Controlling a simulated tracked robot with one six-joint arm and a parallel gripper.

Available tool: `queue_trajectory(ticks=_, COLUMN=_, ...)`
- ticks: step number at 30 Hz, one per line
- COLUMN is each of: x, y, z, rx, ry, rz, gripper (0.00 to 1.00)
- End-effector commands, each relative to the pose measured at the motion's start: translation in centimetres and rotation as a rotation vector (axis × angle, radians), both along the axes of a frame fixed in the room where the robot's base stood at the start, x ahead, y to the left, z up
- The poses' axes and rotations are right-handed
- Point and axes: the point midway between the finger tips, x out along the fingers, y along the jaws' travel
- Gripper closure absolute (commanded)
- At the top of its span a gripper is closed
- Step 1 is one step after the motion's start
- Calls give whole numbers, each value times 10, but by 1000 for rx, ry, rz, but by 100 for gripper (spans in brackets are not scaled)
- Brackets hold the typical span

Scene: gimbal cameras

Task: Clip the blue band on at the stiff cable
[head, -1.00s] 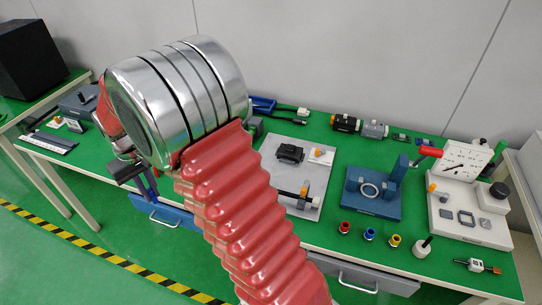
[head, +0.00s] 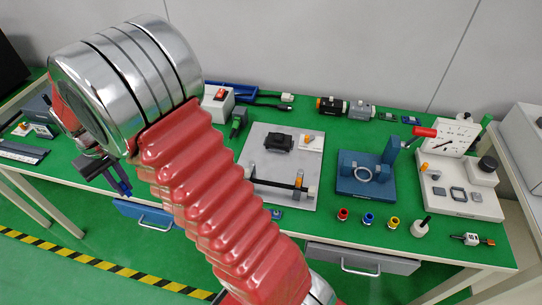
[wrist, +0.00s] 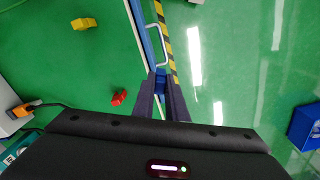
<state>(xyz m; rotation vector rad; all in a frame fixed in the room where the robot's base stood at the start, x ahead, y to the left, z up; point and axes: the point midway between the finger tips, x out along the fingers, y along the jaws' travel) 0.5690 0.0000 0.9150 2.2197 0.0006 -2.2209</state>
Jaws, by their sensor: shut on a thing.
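My gripper (head: 119,182) hangs over the front edge of the bench at the left. In the wrist view its dark fingers (wrist: 161,98) are shut on a small blue piece, which I take as the blue band (wrist: 160,80). In the head view I cannot make the band out clearly. A dark, rod-like cable, apparently the stiff cable (head: 275,183), runs between two end holders on a light grey plate (head: 262,143). It has an orange mark near its right end. My gripper is well to its left, apart from it.
A red clip-like piece (wrist: 119,97) and a yellow one (wrist: 84,23) lie on the green bench. A blue fixture (head: 366,187) and a white panel unit (head: 470,203) stand on the right. Red, blue and yellow rings (head: 368,219) sit near the front. Drawers line the front edge.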

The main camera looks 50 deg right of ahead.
Motion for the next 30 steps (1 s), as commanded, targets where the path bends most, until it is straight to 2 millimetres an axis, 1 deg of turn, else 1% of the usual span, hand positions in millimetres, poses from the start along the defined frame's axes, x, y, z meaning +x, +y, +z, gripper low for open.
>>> queue_trajectory(ticks=2, x=-2, y=-7, z=1, rx=0, ry=0, rz=-16, gripper=100)
queue_trajectory(ticks=5, x=-6, y=-23, z=3, rx=0, ry=-1, rz=-53, gripper=100)
queue_trajectory(ticks=8, x=-15, y=-48, z=6, rx=0, ry=-1, rz=-113, gripper=100)
queue_trajectory(ticks=11, x=-29, y=-79, z=10, rx=0, ry=-2, rz=-194, gripper=100)
queue_trajectory(ticks=15, x=-53, y=-123, z=15, rx=0, ry=-1, rz=-315, gripper=100)
queue_trajectory(ticks=17, x=-64, y=-140, z=17, rx=0, ry=-2, rz=-366, gripper=100)
queue_trajectory(ticks=21, x=-94, y=-178, z=21, rx=0, ry=-1, rz=-486, gripper=100)
queue_trajectory(ticks=26, x=-131, y=-216, z=25, rx=0, ry=-2, rz=-623, gripper=100)
queue_trajectory(ticks=30, x=-166, y=-245, z=28, rx=0, ry=-1, rz=-744, gripper=100)
